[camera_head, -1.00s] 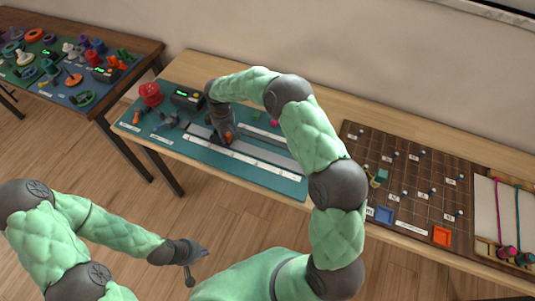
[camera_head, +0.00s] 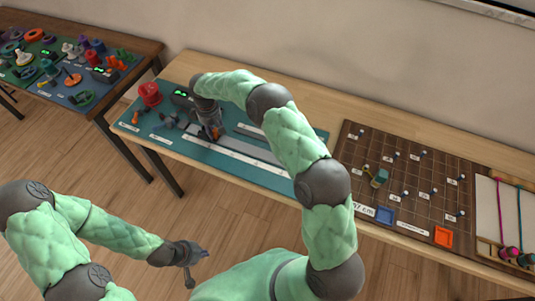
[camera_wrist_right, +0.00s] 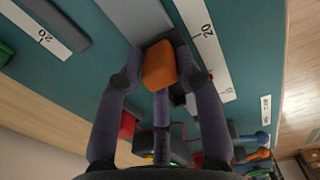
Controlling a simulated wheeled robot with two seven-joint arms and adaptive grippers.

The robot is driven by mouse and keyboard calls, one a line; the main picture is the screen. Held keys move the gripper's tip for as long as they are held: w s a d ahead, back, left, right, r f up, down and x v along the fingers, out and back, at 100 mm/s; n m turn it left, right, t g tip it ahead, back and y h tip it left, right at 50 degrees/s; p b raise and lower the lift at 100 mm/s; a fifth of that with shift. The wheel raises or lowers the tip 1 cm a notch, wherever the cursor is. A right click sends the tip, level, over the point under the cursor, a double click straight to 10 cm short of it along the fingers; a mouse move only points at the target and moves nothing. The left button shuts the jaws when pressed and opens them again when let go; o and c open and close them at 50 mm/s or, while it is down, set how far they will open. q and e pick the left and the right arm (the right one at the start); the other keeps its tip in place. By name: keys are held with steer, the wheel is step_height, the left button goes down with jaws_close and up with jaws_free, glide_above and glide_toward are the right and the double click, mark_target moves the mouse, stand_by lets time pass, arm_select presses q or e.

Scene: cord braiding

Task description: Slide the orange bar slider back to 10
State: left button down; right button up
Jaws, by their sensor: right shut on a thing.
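The orange slider knob (camera_head: 215,132) sits on the grey track (camera_head: 262,155) on the teal board. In the right wrist view the orange knob (camera_wrist_right: 159,63) is between the fingers of my right gripper (camera_wrist_right: 160,72), which is shut on it. In the head view my right gripper (camera_head: 211,130) hides part of the track. My left gripper (camera_head: 197,267) is open and empty, low over the floor, away from the table.
A red knob (camera_head: 149,93) and a dark box with a green display (camera_head: 181,97) stand to the left on the teal board. A brown grid board (camera_head: 405,180) with pegs and small blocks lies to the right. A second table (camera_head: 90,95) is at far left.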

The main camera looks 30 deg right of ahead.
mark_target(204, 134)
steer(key=shift+w+a+f, duration=0.15)
steer(key=shift+w+a, duration=0.25)
steer(key=shift+a, duration=0.25)
steer(key=shift+w+a+f, duration=0.15)
steer(key=shift+w+a, duration=0.25)
steer(key=shift+a, duration=0.25)
steer(key=shift+w+a+f, duration=0.15)
steer(key=shift+w+a, duration=0.25)
steer(key=shift+a, duration=0.25)
steer(key=o, duration=0.9)
steer(key=shift+c, duration=0.2)
steer(key=shift+w+r, duration=0.2)
steer(key=shift+r, duration=0.65)
step_height(204, 134, up, 4)
steer(key=shift+f+p, duration=0.1)
steer(key=shift+p, duration=1)
steer(key=shift+w+d+r+p, duration=0.1)
steer(key=shift+d+r+p, duration=0.05)
steer(key=shift+r+p, duration=0.65)
steer(key=shift+r, duration=0.4)
